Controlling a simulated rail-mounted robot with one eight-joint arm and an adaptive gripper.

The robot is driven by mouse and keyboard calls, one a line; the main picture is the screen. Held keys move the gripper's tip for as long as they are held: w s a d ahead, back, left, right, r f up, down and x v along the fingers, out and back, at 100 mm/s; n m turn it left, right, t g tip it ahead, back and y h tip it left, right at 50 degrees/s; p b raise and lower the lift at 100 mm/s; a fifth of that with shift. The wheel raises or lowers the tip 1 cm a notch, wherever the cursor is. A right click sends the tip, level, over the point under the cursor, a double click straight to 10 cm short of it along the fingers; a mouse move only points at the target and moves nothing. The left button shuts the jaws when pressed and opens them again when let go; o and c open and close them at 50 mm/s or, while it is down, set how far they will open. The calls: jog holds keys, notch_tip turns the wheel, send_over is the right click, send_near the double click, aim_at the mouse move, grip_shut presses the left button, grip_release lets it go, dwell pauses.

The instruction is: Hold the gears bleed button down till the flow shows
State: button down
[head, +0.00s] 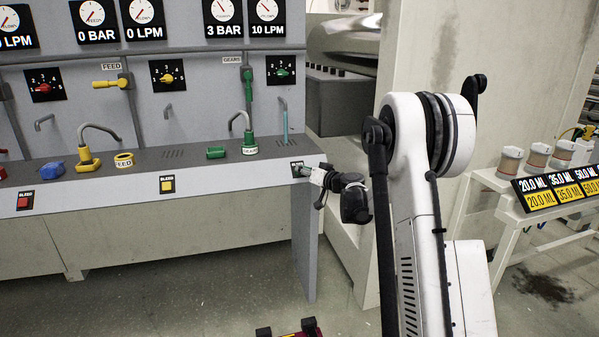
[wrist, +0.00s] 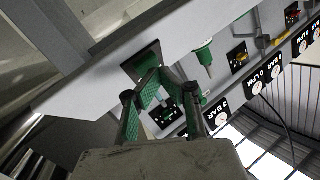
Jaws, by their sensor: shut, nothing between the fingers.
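The gears bleed button's dark plate (head: 297,166) sits at the right end of the bench's front face. My gripper (head: 306,171) is shut and empty, its fingertips at this plate. In the wrist view the green fingertips (wrist: 158,73) meet in front of the dark plate (wrist: 140,59). The gears gauges above read 3 BAR (head: 224,30) and 10 LPM (head: 267,30). A thin teal stream (head: 286,126) hangs below the small spout (head: 282,103) above the bench's right end.
The yellow bleed button (head: 167,185) and red bleed button (head: 23,202) lie further left on the same face. The green gears nozzle (head: 249,144) stands on the bench top. A pale wall block (head: 345,215) is close right of the bench. A cart with cups (head: 536,160) stands far right.

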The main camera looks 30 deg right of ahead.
jog(key=shift+s+a+r, duration=0.1)
jog(key=shift+s+r, duration=0.4)
jog(key=shift+s, duration=0.05)
jog(key=shift+r, duration=0.1)
jog(key=s+r+p, duration=0.2)
jog(key=s+r, duration=0.1)
jog(key=shift+s+a+r, duration=0.2)
jog(key=shift+s+a, duration=0.05)
jog(key=shift+a, duration=0.1)
jog(key=shift+a, duration=0.1)
dwell(0.5)
